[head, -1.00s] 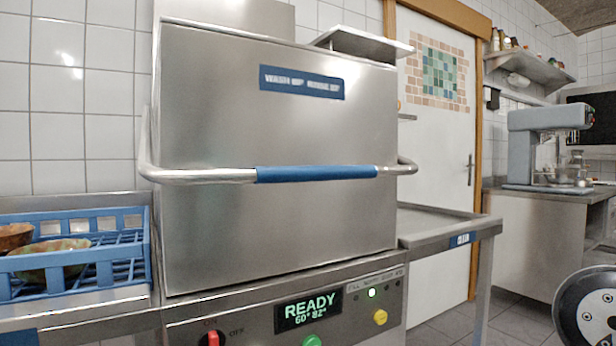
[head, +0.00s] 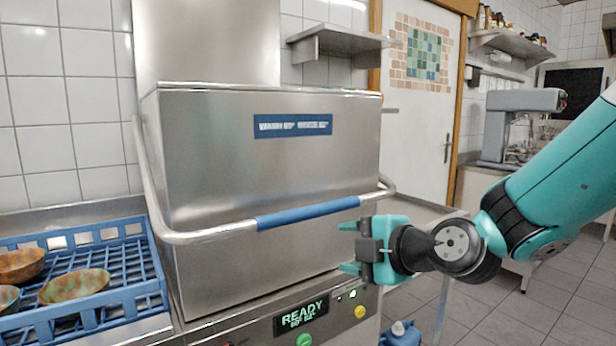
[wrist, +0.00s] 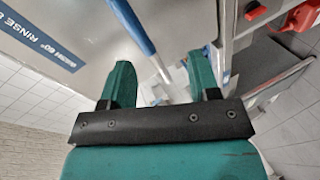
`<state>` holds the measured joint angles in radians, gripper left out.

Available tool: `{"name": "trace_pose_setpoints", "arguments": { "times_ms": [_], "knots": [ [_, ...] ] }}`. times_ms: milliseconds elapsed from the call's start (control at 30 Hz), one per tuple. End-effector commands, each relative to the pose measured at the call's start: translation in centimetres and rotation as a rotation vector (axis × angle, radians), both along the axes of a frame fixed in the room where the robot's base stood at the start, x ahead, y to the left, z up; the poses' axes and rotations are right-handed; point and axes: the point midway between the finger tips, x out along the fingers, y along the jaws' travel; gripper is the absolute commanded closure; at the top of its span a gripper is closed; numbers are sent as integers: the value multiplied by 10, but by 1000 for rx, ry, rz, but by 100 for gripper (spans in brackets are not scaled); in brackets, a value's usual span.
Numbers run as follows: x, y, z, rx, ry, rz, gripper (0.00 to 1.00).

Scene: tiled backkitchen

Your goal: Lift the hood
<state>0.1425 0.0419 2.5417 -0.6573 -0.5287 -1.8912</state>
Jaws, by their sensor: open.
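The hood (head: 230,160) is a large steel box on the dishwasher, and it is down on the machine's base. A bent steel bar handle runs across its front with a blue grip (head: 307,213) in the middle. My gripper (head: 346,248) is open and empty in front of the hood's right side, a little below the right end of the blue grip and apart from it. In the wrist view the blue grip (wrist: 132,26) passes beyond my open fingers (wrist: 162,72), nearer the left one. The hood's blue label (wrist: 42,35) shows at the upper left.
A blue rack (head: 95,275) with several bowls stands at left. The control panel (head: 310,312) reads READY. A steel side table (head: 425,212) lies right, with a blue canister (head: 400,333) below. A wall shelf (head: 335,42) hangs above right. Tiled floor at right is open.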

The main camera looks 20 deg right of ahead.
Motion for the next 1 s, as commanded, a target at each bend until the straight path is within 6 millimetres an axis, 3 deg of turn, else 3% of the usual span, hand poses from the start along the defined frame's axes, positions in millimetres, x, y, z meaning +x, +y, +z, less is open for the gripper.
{"name": "trace_pose_setpoints", "arguments": {
  "times_ms": [33,233,633,1000],
  "knots": [
    [7,-11,20,-51,-62,-21,44],
    [20,-31,37,-179,-196,-65,44],
    [48,-22,35,-185,-196,-67,44],
    [121,3,21,-186,-203,-64,44]
  ]
}}
